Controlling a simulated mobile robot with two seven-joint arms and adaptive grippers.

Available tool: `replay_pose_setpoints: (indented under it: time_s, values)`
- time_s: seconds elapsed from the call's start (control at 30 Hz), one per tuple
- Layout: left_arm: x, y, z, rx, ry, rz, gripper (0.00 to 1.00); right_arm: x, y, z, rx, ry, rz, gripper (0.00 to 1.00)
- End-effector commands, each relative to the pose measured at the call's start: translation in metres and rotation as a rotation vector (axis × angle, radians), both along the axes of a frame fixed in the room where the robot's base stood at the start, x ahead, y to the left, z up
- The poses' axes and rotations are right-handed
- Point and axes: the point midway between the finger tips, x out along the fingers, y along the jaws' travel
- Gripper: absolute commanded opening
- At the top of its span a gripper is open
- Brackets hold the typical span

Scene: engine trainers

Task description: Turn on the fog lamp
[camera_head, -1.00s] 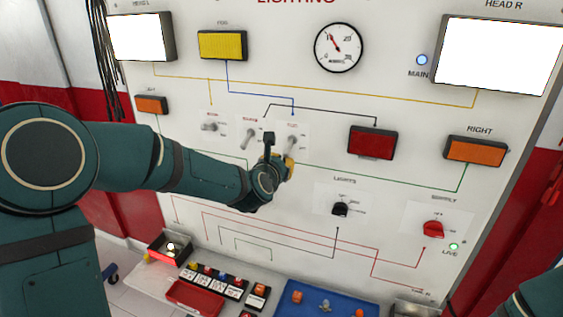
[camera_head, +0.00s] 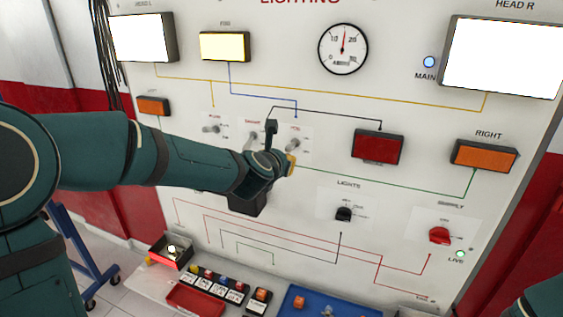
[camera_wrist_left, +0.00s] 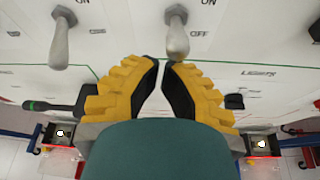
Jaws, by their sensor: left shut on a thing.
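The fog lamp (camera_head: 225,47) at the upper left of the panel glows pale yellow-white. A blue line runs from it to the fog switch lever (camera_head: 293,146), the rightmost of the three metal toggles. My left gripper (camera_head: 292,165) is at this toggle, and its yellow fingers show in the left wrist view (camera_wrist_left: 161,66). They are nearly together, with the lever's rounded end (camera_wrist_left: 177,45) at the fingertips. The gripper is shut on the lever, though the contact is only partly visible. My right gripper is out of view.
Two other toggles, the middle (camera_head: 251,141) and the left (camera_head: 211,129), stand close beside. Black lights knob (camera_head: 344,214) and red supply knob (camera_head: 439,235) are lower right. The ammeter (camera_head: 343,48) is at the top. A blue tray (camera_head: 345,304) lies below.

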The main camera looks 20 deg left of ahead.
Motion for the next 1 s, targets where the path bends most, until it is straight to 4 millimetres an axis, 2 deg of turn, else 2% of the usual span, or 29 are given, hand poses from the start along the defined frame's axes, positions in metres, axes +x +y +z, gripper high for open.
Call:
replay_pose_setpoints:
  time_s: [0.27,0.67,1.0]
  values:
    - [0.0,0.0,-0.001,0.001,-0.001,0.0,0.0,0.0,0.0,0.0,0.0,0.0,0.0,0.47]
    - [0.0,0.0,0.014,0.0,-0.003,0.0,0.0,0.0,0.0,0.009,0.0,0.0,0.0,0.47]
    - [0.0,0.0,0.015,0.001,-0.002,0.0,0.0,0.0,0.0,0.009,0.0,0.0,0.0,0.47]
